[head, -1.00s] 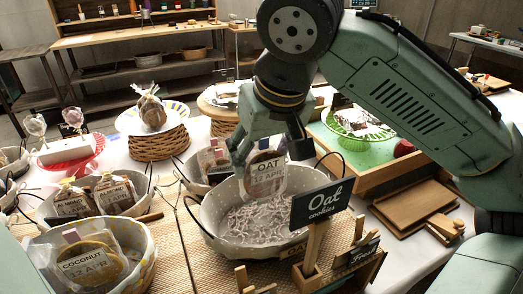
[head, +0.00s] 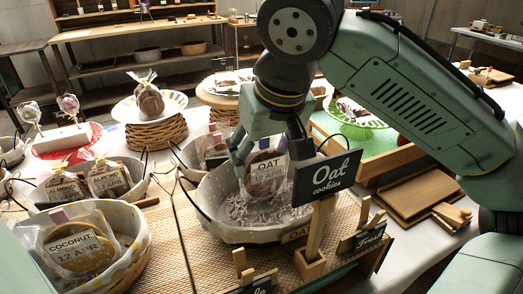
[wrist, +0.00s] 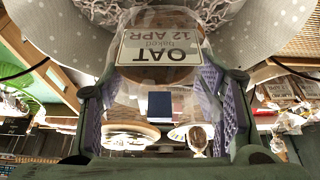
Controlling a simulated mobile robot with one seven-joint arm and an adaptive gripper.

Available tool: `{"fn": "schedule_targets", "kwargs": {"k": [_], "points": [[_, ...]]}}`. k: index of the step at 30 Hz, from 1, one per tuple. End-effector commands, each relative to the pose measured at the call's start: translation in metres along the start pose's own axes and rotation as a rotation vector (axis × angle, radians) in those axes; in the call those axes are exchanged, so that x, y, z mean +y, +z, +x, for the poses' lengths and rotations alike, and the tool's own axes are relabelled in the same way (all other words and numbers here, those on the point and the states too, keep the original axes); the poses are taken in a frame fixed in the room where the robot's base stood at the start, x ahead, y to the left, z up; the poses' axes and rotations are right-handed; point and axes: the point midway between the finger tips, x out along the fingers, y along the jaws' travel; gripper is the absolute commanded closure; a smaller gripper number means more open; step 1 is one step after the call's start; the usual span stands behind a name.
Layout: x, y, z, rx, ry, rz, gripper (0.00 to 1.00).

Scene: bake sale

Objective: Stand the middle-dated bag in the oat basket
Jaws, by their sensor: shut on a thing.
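My gripper (head: 262,146) is shut on a clear bag (head: 266,174) with a brown cookie and a white label. In the wrist view the label on this oat bag (wrist: 160,60) reads OAT, 12 APR, upside down in the picture, with the finger pads on either side. The bag hangs about upright over the oat basket (head: 232,232), its lower part inside the rim outline; whether it touches the paper shreds (head: 240,212) I cannot tell. The basket is pale and round, holding shreds, with no other bag visible in it.
The "Oat cookies" sign (head: 326,177) stands at the basket's front right. Another basket with a bag (head: 213,147) stands right behind. Left are the almond basket (head: 130,197) and the coconut basket (head: 125,265). A green-lined tray (head: 385,160) lies at the right.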

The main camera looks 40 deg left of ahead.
Motion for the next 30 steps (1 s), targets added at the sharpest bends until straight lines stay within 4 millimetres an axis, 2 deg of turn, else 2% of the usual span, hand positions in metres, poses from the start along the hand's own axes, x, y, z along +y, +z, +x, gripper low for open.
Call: {"fn": "schedule_targets", "kwargs": {"k": [18,19,30], "points": [[0.0000,0.0036,0.0091,0.000,0.000,0.000,0.55],[0.0000,0.0036,0.0091,0.000,0.000,0.000,0.41],[0.0000,0.0036,0.0087,0.000,0.000,0.000,0.19]]}}
